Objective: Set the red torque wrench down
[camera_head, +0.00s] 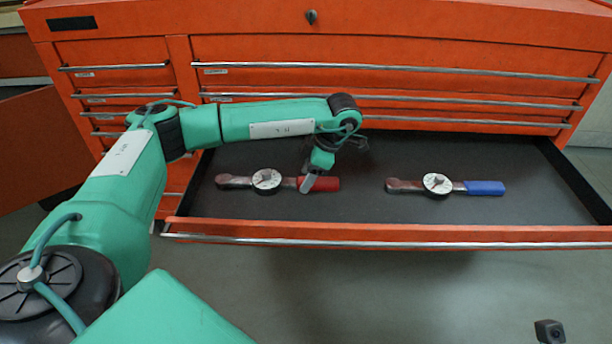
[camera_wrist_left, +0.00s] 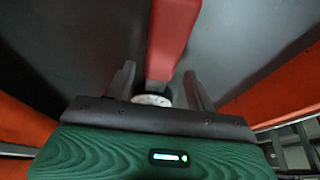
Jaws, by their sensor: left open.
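The red torque wrench (camera_head: 325,184) lies in the open drawer (camera_head: 360,212), left of centre, with its dial (camera_head: 266,180) up and its red handle to the right. My left gripper (camera_head: 308,184) is over the handle and hides part of it. In the left wrist view its fingers (camera_wrist_left: 160,88) stand apart on both sides of the red handle (camera_wrist_left: 172,40), with gaps visible. The wrench's dial (camera_wrist_left: 151,100) is partly hidden by the gripper's body there. My right gripper is not in view.
A second torque wrench with a blue handle (camera_head: 484,188) lies to the right in the same drawer. The drawer's front rim (camera_head: 400,233) runs along the near side. The orange cabinet (camera_head: 400,30) rises behind. Bare drawer floor lies between the wrenches.

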